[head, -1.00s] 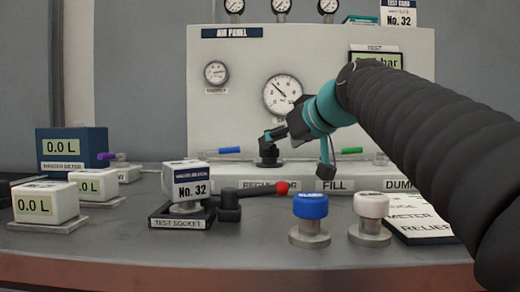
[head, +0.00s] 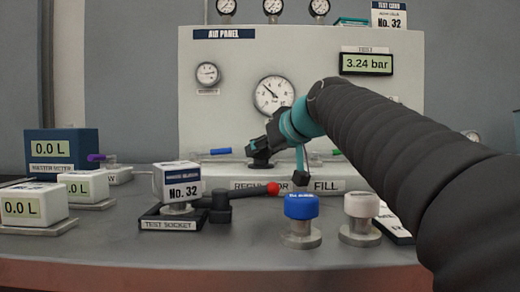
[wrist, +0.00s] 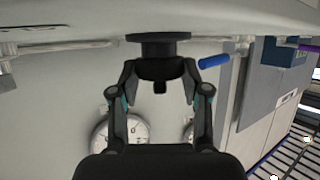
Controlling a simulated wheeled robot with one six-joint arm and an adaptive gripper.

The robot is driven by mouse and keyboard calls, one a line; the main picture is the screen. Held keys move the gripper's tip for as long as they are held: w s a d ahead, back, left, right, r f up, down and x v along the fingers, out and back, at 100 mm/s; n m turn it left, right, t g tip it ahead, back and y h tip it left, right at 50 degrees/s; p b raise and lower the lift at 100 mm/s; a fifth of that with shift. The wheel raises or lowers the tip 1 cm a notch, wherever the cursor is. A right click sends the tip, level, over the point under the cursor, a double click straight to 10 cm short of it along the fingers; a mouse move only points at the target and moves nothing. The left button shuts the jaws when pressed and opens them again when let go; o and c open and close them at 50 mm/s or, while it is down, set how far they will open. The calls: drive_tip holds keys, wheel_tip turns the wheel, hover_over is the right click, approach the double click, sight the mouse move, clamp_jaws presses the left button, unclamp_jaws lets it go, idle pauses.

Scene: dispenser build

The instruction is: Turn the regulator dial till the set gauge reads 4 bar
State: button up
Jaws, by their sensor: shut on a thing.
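The black regulator dial (head: 261,163) stands on the ledge at the foot of the air panel. My gripper (head: 263,151) is on it from above, slightly tilted in the head view. In the wrist view my gripper (wrist: 160,72) has its two fingers shut on either side of the black dial (wrist: 158,40). The large round gauge (head: 272,95) is on the panel above the dial, its needle pointing up and left; its exact reading is too small to tell. A digital display (head: 366,64) at upper right reads 3.24 bar.
A small gauge (head: 208,74) is left of the large one. A red-tipped lever (head: 272,188), blue knob (head: 301,207) and white knob (head: 360,205) stand in front. Blue (head: 215,153) and green-handled valves flank the dial. My arm covers the right side.

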drive_tip(key=shift+a+r+m+h+p, duration=0.1)
drive_tip(key=shift+m+h+p, duration=0.2)
drive_tip(key=shift+h+p, duration=0.1)
drive_tip(key=shift+a+m+t+h+p, duration=0.15)
drive_tip(key=shift+m+t+h+p, duration=0.25)
drive_tip(key=shift+m+h+p, duration=0.6)
drive_tip(key=shift+a+m+h, duration=0.1)
drive_tip(key=shift+m+h, duration=0.8)
drive_tip(key=shift+h, duration=0.2)
drive_tip(key=shift+f+m+h, duration=0.2)
drive_tip(key=shift+m+h, duration=0.1)
drive_tip(key=shift+h, duration=0.1)
drive_tip(key=shift+m+h+b, duration=0.4)
drive_tip(key=shift+h+b, duration=0.05)
drive_tip(key=shift+h, duration=0.05)
drive_tip(key=o, duration=1.1)
drive_tip(key=shift+r, duration=0.15)
